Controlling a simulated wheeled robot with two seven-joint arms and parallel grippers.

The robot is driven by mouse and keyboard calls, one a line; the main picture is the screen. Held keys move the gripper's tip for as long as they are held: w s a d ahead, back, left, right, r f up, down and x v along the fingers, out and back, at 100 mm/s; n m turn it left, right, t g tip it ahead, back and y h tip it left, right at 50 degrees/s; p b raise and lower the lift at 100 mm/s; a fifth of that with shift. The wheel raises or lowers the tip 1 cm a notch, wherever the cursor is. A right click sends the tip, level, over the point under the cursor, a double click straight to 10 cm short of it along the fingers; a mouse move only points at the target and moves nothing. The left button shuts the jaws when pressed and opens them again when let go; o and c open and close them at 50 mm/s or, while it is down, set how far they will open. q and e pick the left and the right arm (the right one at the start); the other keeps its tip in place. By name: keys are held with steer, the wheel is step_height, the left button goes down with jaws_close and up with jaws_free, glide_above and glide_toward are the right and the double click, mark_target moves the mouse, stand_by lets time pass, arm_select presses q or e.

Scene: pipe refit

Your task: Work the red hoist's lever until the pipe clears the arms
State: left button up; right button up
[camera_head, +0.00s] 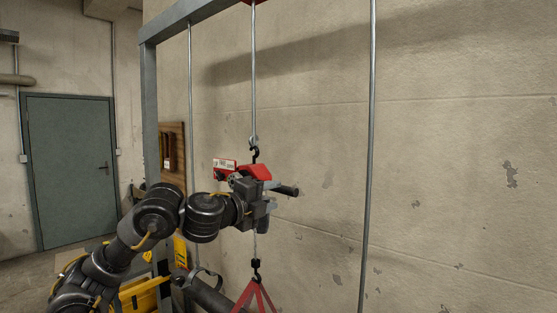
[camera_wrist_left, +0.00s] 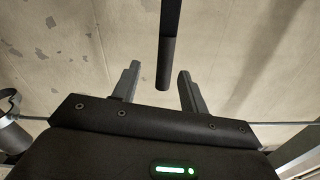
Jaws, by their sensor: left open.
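The red hoist (camera_head: 256,172) hangs by a hook from a vertical rod, partly hidden behind my left wrist. Its lever (camera_head: 287,190) sticks out to the right with a dark grip. In the left wrist view the lever (camera_wrist_left: 165,65) comes down from the top, its dark end between the two fingers. My left gripper (camera_wrist_left: 158,85) is open around the lever's end, with gaps on both sides. In the head view my left gripper (camera_head: 272,193) is at the hoist. The dark pipe (camera_head: 210,296) lies low, partly cut off by the frame. My right gripper does not show.
A red sling (camera_head: 262,295) hangs from the lower hook. A grey frame post (camera_head: 150,120) stands at left, and a thin rod (camera_head: 369,150) at right. A yellow object (camera_head: 140,294) is low at left. A green door (camera_head: 72,165) is far left. The wall at right is bare.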

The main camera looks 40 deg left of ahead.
arm_select(q)
steer(key=s, duration=0.4)
steer(key=shift+w, duration=0.15)
stand_by(0.4)
